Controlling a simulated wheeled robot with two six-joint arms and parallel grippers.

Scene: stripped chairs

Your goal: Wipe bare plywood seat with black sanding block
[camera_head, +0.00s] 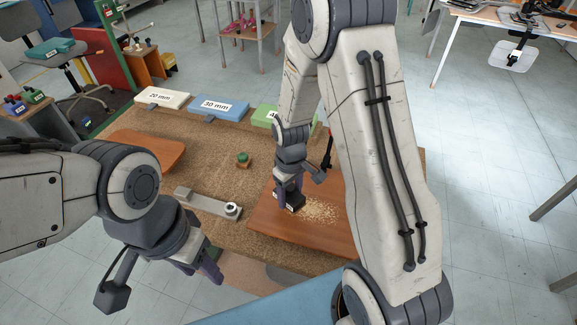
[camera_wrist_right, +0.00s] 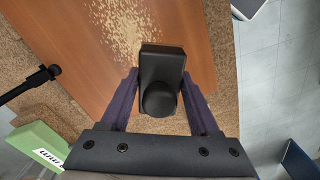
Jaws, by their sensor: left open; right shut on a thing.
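The bare plywood seat (camera_head: 318,237) lies flat on the cork-coloured bench top, with pale dust (camera_head: 318,210) scattered on it. It also fills much of the right wrist view (camera_wrist_right: 60,45). My right gripper (camera_head: 287,194) points down at the seat and is shut on the black sanding block (camera_head: 294,203). In the right wrist view the block (camera_wrist_right: 162,68), with its round knob, sits between the purple fingers, beside the dust. I cannot tell whether its underside touches the seat. My left gripper (camera_head: 202,267) is open and empty at the bench's front left edge.
A grey bar-shaped fixture (camera_head: 203,203) and a small green-topped piece (camera_head: 243,159) stand on the bench. An orange-brown panel (camera_head: 148,148) lies at the left.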

